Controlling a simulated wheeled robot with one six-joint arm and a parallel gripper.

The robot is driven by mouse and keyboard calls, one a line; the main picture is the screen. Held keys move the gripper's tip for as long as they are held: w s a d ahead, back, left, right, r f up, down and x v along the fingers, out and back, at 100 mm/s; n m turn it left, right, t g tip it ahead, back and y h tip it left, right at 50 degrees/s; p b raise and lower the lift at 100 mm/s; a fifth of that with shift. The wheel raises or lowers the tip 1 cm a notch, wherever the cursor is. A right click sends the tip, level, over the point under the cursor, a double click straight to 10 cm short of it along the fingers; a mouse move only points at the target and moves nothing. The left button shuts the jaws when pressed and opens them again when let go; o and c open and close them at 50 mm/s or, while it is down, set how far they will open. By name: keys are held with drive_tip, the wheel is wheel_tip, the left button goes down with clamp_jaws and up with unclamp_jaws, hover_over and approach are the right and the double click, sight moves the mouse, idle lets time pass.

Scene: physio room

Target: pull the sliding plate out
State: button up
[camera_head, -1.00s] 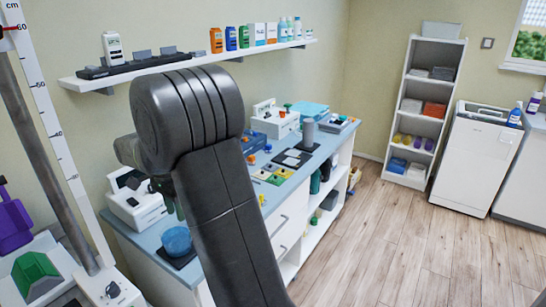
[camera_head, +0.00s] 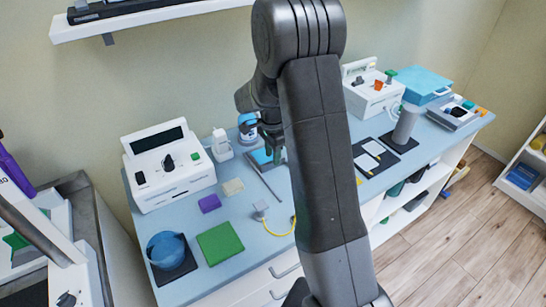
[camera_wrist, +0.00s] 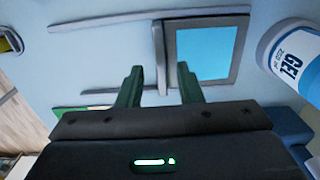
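The sliding plate is a light blue square panel in a grey frame (camera_wrist: 203,52) in the wrist view, with a pale upright bar (camera_wrist: 160,57) along its left edge. Long grey rails (camera_wrist: 150,18) run left from it, above and below. In the head view part of the blue panel (camera_head: 260,157) shows on the counter, partly hidden by my arm. My gripper (camera_wrist: 159,68) is open, with its two dark green fingers on either side of the bar. I cannot tell if they touch it. In the head view my gripper (camera_head: 276,150) is over the panel.
A white gel bottle (camera_wrist: 292,52) stands right of the plate in the wrist view. On the counter (camera_head: 205,265) a white device (camera_head: 168,168), a green pad (camera_head: 220,243) and a yellow cable (camera_head: 282,232) lie nearby. A wall shelf (camera_head: 150,18) hangs above.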

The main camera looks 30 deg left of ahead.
drive_tip(key=shift+w+f, duration=0.1)
drive_tip(key=shift+f, duration=1.1)
clamp_jaws()
drive_tip(key=s+d+b, duration=0.1)
drive_tip(key=s+d, duration=0.1)
drive_tip(key=d, duration=0.1)
drive_tip(key=s+d+b, duration=0.1)
drive_tip(key=s+d, duration=0.1)
drive_tip(key=d, duration=0.2)
drive_tip(key=s+d+b, duration=0.1)
drive_tip(key=s+d, duration=0.1)
drive_tip(key=d, duration=0.2)
drive_tip(key=shift+d, duration=0.1)
drive_tip(key=shift+r, duration=0.1)
unclamp_jaws()
